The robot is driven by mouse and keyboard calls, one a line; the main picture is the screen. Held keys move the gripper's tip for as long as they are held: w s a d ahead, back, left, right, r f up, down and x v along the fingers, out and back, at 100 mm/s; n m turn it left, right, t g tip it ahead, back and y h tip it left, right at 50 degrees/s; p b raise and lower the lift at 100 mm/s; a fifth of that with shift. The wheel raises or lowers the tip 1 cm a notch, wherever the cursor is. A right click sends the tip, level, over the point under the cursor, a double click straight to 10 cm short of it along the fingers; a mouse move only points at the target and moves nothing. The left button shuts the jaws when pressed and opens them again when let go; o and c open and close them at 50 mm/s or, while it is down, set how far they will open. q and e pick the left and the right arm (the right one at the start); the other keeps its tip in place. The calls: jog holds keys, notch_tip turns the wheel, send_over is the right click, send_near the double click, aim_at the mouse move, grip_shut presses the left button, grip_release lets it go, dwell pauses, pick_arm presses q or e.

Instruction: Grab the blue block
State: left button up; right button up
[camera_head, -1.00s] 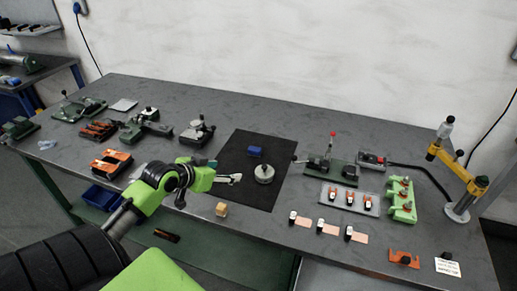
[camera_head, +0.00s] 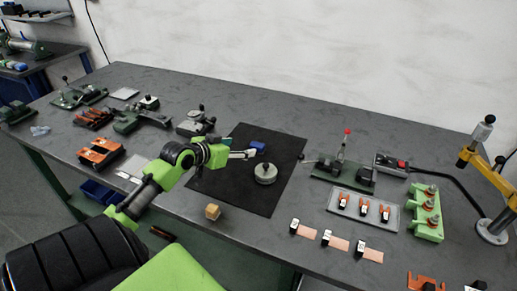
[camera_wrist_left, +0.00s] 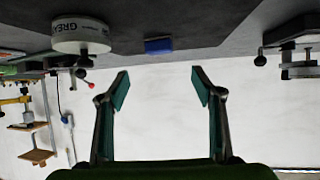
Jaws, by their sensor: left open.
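The blue block (camera_head: 258,145) lies on the black mat (camera_head: 226,184), near the mat's back part and just behind a round metal tin. In the left wrist view the blue block (camera_wrist_left: 158,46) shows at the top middle, beyond the gap between the fingers. My left gripper (camera_head: 250,154) is close to the block on its near left side in the head view. Its two fingers (camera_wrist_left: 161,82) stand wide open with nothing between them. I cannot tell whether a fingertip touches the block. My right gripper is in neither view.
The round tin (camera_head: 265,173) stands on the mat close to the block; it also shows in the left wrist view (camera_wrist_left: 80,35). A green lever fixture (camera_head: 342,172) stands right of the mat. Other fixtures stand left.

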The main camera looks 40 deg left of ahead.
aim_at(256, 145)
pick_arm(q)
jog(key=p+x, duration=0.1)
jog(key=x, duration=1)
jog(key=shift+f, duration=0.15)
jog(key=c, duration=1.2)
